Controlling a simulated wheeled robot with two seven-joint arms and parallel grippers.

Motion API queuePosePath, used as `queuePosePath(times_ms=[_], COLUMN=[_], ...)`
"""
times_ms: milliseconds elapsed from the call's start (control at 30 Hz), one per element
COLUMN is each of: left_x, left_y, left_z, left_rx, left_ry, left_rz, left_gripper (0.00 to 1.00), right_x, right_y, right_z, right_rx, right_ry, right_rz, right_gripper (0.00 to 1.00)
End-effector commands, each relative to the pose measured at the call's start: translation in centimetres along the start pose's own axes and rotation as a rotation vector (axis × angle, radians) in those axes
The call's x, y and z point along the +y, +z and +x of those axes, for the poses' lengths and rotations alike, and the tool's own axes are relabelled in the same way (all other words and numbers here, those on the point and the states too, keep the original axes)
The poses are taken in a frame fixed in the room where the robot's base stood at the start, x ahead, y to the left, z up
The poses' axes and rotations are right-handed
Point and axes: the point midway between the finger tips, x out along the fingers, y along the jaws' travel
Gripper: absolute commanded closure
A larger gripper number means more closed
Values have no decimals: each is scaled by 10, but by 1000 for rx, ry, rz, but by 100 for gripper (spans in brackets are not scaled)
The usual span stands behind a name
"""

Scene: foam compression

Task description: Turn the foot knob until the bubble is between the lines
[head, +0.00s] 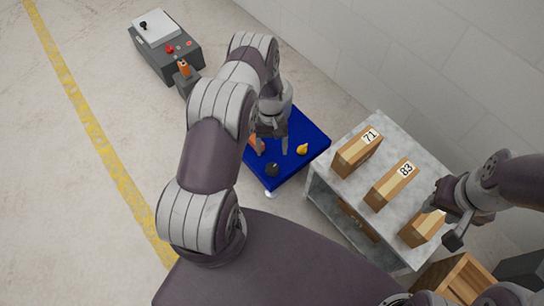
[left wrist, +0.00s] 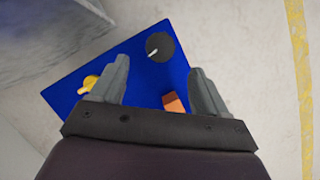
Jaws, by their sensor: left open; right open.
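A black round knob (head: 272,170) sits near the front edge of a blue platform (head: 311,145). In the left wrist view the knob (left wrist: 158,46) has a white pointer mark. A small yellow piece (head: 302,149) and an orange piece (head: 257,145) are also on the platform. My left gripper (head: 271,143) is above the platform, open and empty. In the left wrist view the knob lies beyond the open fingers (left wrist: 160,88), apart from them. My right gripper (head: 447,213) is open beside a cardboard box (head: 420,229). I cannot make out a bubble or lines.
A grey table (head: 350,122) right of the platform holds several boxes, two marked 71 (head: 357,152) and 83 (head: 392,186). A wooden crate (head: 456,282) stands at the lower right. A grey control box (head: 166,47) is on the floor at upper left. The left floor is mostly clear.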

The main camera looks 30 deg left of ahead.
Motion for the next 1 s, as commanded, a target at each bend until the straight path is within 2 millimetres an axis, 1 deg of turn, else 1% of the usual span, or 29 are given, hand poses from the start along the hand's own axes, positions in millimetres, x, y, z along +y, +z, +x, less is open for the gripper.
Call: queuePosePath(times_ms=[33, 100, 200, 300, 833, 900, 967, 1000], left_x=[0, 0, 0, 0, 0, -1, -8, -13], left_y=[2, 1, 0, 0, 0, -4, 11, 22], left_z=[-18, -32, -46, -51, -52, -50, -38, -38], left_rx=[1, 1, 1, -1, -1, 22, -2, -6], left_ry=[1, 1, 1, 0, 0, 0, -17, -27], left_rz=[-1, -1, -2, -2, 0, 21, 40, 57], left_gripper=[25, 25, 25, 25, 25, 25, 25, 25], right_x=[0, 0, 0, 0, 0, 0, 0, 0], right_y=[-1, -2, -2, -2, -2, -2, -2, -2], right_z=[-11, -16, -19, -20, -20, -20, -20, -20], right_rx=[0, 0, 0, 0, 0, 0, 0, 0], right_ry=[0, 0, 0, 0, 0, 0, 0, 0], right_rz=[0, 0, 0, 0, 0, 0, 0, 0], right_gripper=[57, 57, 57, 57, 57, 57, 57, 57])
